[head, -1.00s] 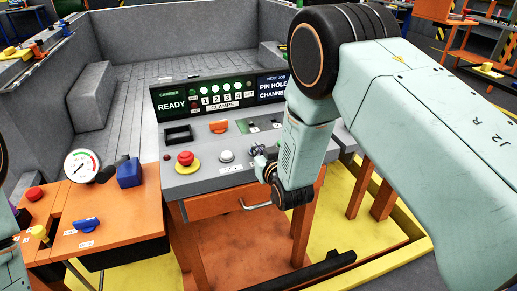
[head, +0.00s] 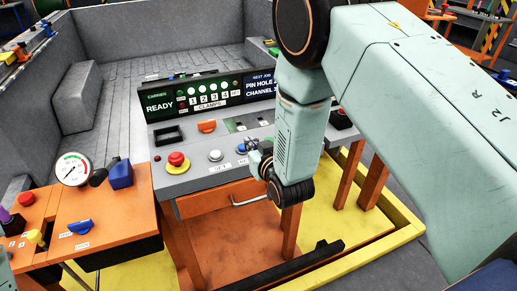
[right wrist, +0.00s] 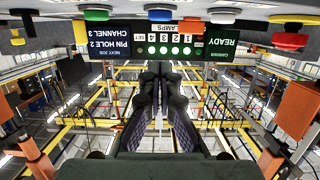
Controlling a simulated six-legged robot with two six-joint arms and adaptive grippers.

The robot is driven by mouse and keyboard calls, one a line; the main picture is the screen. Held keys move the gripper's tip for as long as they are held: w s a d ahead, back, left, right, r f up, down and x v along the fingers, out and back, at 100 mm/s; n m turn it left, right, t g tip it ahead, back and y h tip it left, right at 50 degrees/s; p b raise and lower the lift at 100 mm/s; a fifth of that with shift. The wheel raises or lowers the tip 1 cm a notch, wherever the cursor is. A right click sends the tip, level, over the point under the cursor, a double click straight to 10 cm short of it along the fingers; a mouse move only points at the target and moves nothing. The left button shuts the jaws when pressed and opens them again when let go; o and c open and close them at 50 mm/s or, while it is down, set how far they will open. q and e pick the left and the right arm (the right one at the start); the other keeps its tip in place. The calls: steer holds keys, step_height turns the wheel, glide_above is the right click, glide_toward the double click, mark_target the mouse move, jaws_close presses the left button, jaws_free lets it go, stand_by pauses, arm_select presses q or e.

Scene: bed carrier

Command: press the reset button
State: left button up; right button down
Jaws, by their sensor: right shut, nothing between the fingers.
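The sloped grey console (head: 190,181) carries a red mushroom button (head: 177,160) on a yellow base, a white button (head: 215,155) and a blue button (head: 241,148). Their labels are too small to read, so I cannot tell which one is reset. My right gripper (head: 252,146) is shut and empty, close beside the blue button; contact cannot be told. In the right wrist view, upside down, its closed fingers (right wrist: 160,78) point toward the console, with the blue button (right wrist: 160,15), white button (right wrist: 222,16) and a green button (right wrist: 97,15) along the top. My left gripper is out of view.
The display panel (head: 200,98) reads READY, CLAMPS and PIN HOLE. An orange lever (head: 206,126) and a black slot lie behind the buttons. At left, an orange table (head: 115,228) holds a gauge (head: 73,169) and a blue block (head: 121,175). My right arm hides the console's right part.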

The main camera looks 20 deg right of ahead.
steer(key=v, duration=0.5)
steer(key=shift+r, duration=0.15)
stand_by(0.4)
steer(key=shift+w, duration=0.1)
steer(key=s+d+f+g+b, duration=0.1)
steer(key=s+f+g, duration=0.4)
steer(key=s+f, duration=0.3)
steer(key=s+d+f+g+b, duration=0.1)
steer(key=s+f+g, duration=0.4)
steer(key=s, duration=1.2)
steer(key=s+d+f+g+b, duration=0.1)
steer(key=s+f+g, duration=0.4)
steer(key=s+f, duration=0.7)
steer(key=shift+s+f+m+b, duration=0.25)
steer(key=shift+f+m+b, duration=0.15)
steer(key=shift+f+b, duration=0.2)
steer(key=shift+d+r+h, duration=0.1)
steer(key=shift+h, duration=0.2)
